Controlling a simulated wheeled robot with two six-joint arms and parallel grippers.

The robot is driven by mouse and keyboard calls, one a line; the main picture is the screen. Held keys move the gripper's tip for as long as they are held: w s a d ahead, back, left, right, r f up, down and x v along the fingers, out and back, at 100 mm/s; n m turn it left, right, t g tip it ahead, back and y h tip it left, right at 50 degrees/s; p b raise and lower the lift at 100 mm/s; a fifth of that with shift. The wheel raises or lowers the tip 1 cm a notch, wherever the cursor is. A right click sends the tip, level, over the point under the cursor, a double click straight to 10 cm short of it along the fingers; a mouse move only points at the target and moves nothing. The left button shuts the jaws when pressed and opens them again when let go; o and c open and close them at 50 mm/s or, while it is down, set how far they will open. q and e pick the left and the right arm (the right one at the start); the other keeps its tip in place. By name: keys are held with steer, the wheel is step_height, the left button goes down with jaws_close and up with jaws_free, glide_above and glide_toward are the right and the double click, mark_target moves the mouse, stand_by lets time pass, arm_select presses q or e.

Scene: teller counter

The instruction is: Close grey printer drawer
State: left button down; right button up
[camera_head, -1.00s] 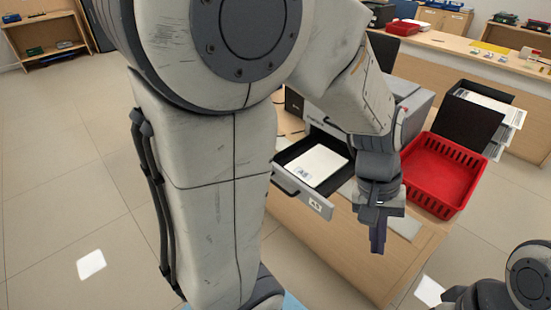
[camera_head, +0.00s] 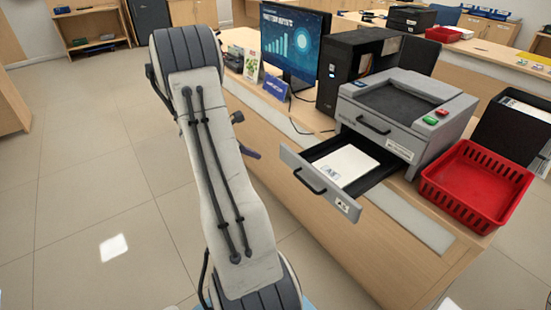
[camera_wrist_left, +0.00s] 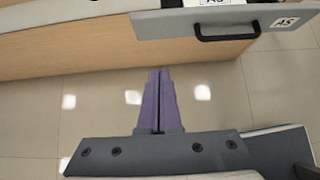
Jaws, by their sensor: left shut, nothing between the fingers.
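The grey printer (camera_head: 400,115) stands on the wooden counter. Its lower drawer (camera_head: 325,185) is pulled out over the counter's front edge, with white paper (camera_head: 345,166) inside, a black handle and an A5 label on its front. My left gripper (camera_head: 250,153) is mostly hidden behind my left arm, left of the drawer and apart from it. In the left wrist view my left gripper (camera_wrist_left: 158,75) shows its purple fingers shut and empty. The drawer front (camera_wrist_left: 225,24) with its black handle (camera_wrist_left: 228,32) is at the top right there, apart from the fingers. My right gripper is not seen.
A red basket (camera_head: 478,186) stands on the counter right of the printer. A black computer tower (camera_head: 350,72) and a monitor (camera_head: 290,45) stand to its left. A dark paper holder (camera_head: 515,125) is at the far right. Tiled floor in front of the counter is clear.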

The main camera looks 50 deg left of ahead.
mark_target(287, 160)
arm_select(q)
steer(key=x, duration=0.4)
steer(key=w+r+x, duration=0.1)
steer(key=x, duration=0.3)
steer(key=p+x, duration=0.1)
steer(key=x, duration=0.3)
steer(key=shift+w+d+r, duration=0.15)
steer(key=shift+w+r, duration=0.15)
steer(key=shift+r, duration=0.1)
steer(key=shift+w, duration=0.4)
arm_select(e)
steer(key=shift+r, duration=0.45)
arm_select(q)
steer(key=shift+w, duration=0.1)
